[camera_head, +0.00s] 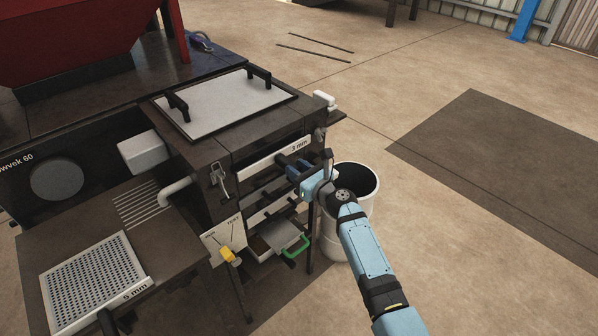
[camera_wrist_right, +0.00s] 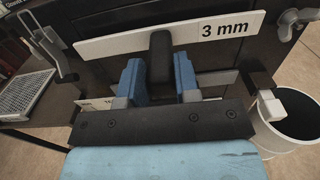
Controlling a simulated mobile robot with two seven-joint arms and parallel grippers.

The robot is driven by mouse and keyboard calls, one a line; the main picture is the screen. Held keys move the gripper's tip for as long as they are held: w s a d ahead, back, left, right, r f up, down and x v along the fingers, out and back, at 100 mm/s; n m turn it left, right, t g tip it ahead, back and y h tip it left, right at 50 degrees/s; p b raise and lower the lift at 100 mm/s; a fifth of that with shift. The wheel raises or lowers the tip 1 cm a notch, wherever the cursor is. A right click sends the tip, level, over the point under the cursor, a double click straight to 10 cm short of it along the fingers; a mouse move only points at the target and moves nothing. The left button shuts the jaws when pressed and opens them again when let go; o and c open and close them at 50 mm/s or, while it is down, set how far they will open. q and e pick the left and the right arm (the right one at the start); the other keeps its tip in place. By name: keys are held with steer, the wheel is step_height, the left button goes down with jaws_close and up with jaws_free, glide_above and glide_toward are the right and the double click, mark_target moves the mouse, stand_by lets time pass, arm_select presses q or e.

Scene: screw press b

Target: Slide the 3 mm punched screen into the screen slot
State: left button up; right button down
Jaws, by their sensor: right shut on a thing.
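The 3 mm screen shows as a white front bar (camera_head: 262,162) marked "3 mm" on the front of the press (camera_head: 215,150). The bar also shows in the right wrist view (camera_wrist_right: 120,43), close against the dark machine front. Its perforated sheet is hidden, and the slot is covered by the bar. Whether the bar is fully flush I cannot tell. My right gripper (camera_head: 297,168) is shut on the screen's black handle (camera_wrist_right: 160,58), with one blue finger on each side. My left gripper is not in view.
A white bin (camera_head: 365,180) stands close to my right arm.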

steer(key=shift+w+a+b, duration=0.3)
steer(key=shift+w+a, duration=0.15)
steer(key=shift+w, duration=0.15)
steer(key=c, duration=0.8)
jaws_free()
steer(key=shift+r, duration=0.1)
steer(key=shift+r+p+v, duration=0.2)
steer(key=shift+p+v, duration=1.85)
steer(key=shift+v, duration=7.7)
